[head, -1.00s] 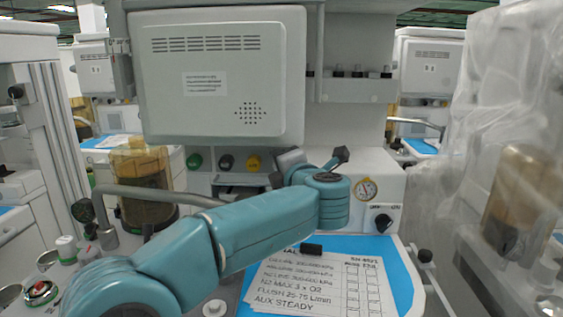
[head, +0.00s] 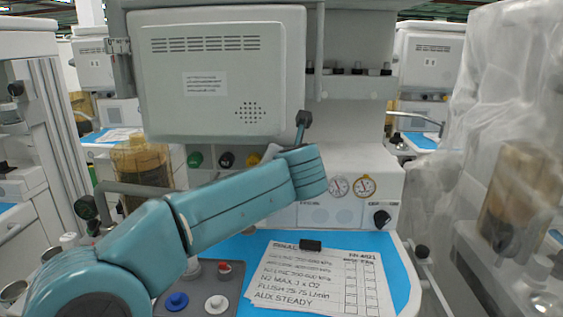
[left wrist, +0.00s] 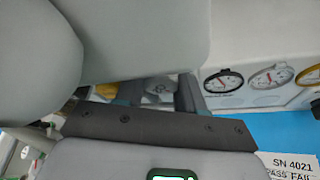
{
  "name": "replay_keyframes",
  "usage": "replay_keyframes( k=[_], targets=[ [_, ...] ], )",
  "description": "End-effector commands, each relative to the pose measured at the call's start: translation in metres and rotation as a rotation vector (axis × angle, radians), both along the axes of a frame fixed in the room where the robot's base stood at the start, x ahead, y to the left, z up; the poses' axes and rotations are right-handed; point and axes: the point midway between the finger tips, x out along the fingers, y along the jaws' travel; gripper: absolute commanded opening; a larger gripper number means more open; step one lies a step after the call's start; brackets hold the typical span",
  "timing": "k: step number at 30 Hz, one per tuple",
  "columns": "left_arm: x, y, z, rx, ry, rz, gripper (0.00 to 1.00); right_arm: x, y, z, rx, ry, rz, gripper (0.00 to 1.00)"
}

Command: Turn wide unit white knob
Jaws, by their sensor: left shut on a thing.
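The white knob (left wrist: 157,87) shows in the left wrist view as a small pale round shape beneath the grey housing, to the right of a yellow knob (left wrist: 107,90). My left gripper (left wrist: 160,96) is shut on it, with one dark finger on either side. In the head view my own teal arm covers the knob and the fingertips, so neither shows there. How far the knob is turned cannot be told. My right gripper is in neither view.
Green (head: 195,160) and black (head: 226,160) knobs sit left of my wrist. Gauges (head: 364,186) and a black knob (head: 382,218) are to the right. A paper checklist (head: 320,280) lies on the blue worktop beside a grey plate with blue, white and red buttons (head: 224,267).

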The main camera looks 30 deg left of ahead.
Motion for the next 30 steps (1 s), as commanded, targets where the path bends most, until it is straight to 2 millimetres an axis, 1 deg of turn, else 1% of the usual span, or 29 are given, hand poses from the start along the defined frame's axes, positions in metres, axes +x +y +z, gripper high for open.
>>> replay_keyframes(
  k=[6, 20, 21, 22, 30],
  targets=[
    [-0.0003, 0.0002, -0.0021, -0.043, -0.021, 0.002, 0.08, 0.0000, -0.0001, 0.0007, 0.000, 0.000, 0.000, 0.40],
    [-0.0001, -0.0001, -0.0030, -0.054, -0.026, 0.001, 0.08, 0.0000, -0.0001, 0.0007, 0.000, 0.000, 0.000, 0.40],
    [-0.0001, -0.0001, -0.0030, -0.054, -0.026, 0.001, 0.45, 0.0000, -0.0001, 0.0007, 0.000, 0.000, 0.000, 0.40],
    [-0.0002, 0.0000, -0.0031, -0.054, -0.026, 0.001, 0.48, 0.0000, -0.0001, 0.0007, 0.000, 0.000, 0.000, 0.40],
    [-0.0004, -0.0005, -0.0012, -0.052, -0.028, 0.000, 0.48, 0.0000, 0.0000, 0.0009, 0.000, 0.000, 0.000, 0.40]
  ],
)
